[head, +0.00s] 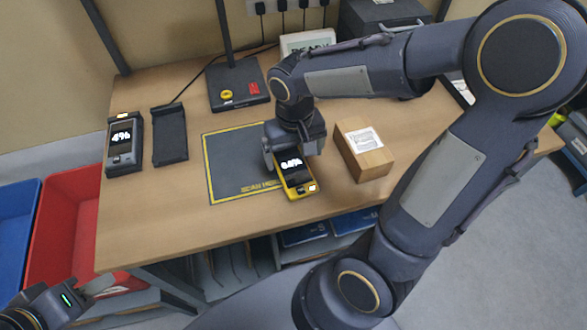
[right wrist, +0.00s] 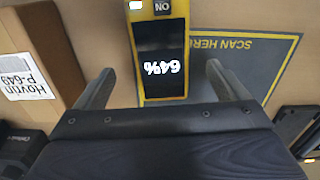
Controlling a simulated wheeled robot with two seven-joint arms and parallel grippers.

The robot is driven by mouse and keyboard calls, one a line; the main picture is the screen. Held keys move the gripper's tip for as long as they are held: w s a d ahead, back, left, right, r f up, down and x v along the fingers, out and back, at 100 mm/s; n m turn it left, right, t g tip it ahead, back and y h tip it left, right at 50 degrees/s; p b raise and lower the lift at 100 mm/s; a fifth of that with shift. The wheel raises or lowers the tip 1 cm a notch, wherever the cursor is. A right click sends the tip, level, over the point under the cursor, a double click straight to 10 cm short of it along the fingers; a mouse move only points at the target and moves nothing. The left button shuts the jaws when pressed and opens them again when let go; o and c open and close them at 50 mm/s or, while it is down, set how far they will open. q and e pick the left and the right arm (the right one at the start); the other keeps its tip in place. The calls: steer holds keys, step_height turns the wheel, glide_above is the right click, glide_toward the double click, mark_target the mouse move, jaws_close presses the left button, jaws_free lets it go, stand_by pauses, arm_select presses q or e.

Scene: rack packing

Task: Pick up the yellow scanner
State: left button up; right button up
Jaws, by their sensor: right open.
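The yellow scanner (head: 296,175) lies on the table at the right front edge of the dark scan mat (head: 228,180). Its screen reads 64%. In the right wrist view the scanner (right wrist: 160,60) lies between the two fingers, with space on both sides. My right gripper (head: 292,160) is open above and around the scanner's far end; in the wrist view its fingertips (right wrist: 158,78) do not touch it.
A cardboard box (head: 363,160) stands close to the right of the scanner. A grey scanner (head: 124,150) reading 4% and an empty black cradle (head: 169,137) are at the left. A dark stand (head: 240,95) is at the back. Red (head: 65,225) and blue bins stand left of the table.

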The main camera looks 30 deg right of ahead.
mark_target(293, 168)
step_height(293, 168, down, 5)
steer(key=shift+w+r, duration=0.1)
steer(key=shift+w, duration=0.05)
steer(key=c, duration=1.2)
steer(key=shift+c, duration=0.2)
steer(key=shift+r, duration=0.15)
